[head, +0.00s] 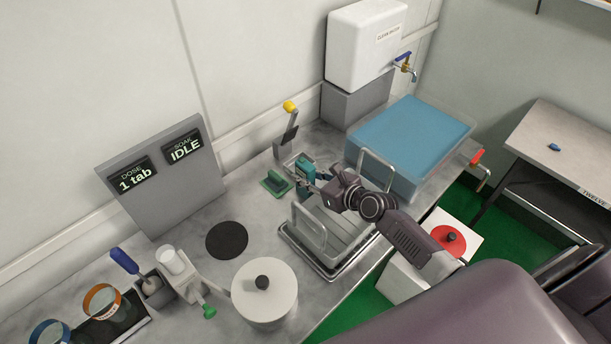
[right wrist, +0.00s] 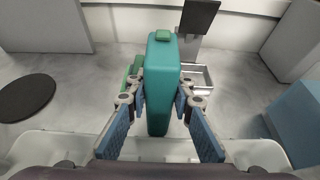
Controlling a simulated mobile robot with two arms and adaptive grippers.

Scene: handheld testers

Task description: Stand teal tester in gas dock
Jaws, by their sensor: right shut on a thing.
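The teal tester (head: 305,165) is upright between the fingers of my right gripper (head: 316,178), which is shut on it. In the right wrist view the tester (right wrist: 159,85) fills the space between the blue-padded fingers of the gripper (right wrist: 161,97). A low green base (head: 276,183) lies on the counter just left of the tester in the head view. It is partly hidden behind the tester in the right wrist view (right wrist: 133,73). I cannot tell for sure whether this base is the gas dock. My left gripper is not in view.
A grey stand with a yellow knob (head: 290,107) rises behind the tester. A wire-handled metal tray (head: 325,258) lies under my right arm. A blue-topped bin (head: 413,140) is to the right. A black disc (head: 227,240) and a white lidded pot (head: 264,297) stand at left front.

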